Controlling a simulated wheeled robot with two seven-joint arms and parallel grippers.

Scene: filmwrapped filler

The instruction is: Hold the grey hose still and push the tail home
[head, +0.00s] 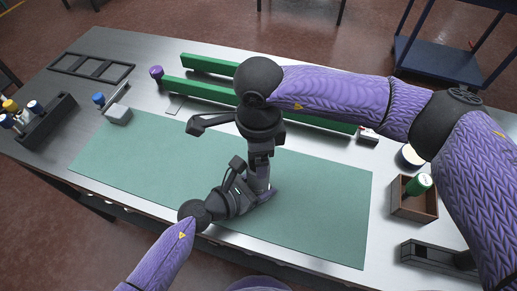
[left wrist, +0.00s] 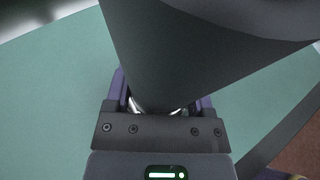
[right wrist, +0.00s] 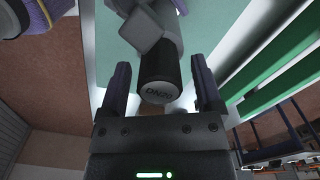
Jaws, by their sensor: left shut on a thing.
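My left gripper (head: 264,191) is low over the green mat, shut on a pale grey upright piece (head: 262,181) that I take for the grey hose. In the left wrist view, a shiny rim shows between the left fingers (left wrist: 162,100). A broad dark shape hides most of the held part. My right gripper (head: 260,165) points down just above the left one. In the right wrist view its fingers (right wrist: 160,85) are apart, with gaps beside a black cylinder (right wrist: 158,75) with a lettered grey end. I cannot tell whether this is the tail. Pale grey blocky parts sit beyond it.
The green mat (head: 320,215) is mostly clear. Green rails (head: 200,88) lie behind it. A grey block (head: 118,114) stands at its back left corner, and a black bottle rack (head: 48,122) farther left. A wooden box (head: 414,205) with a green-topped item stands right.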

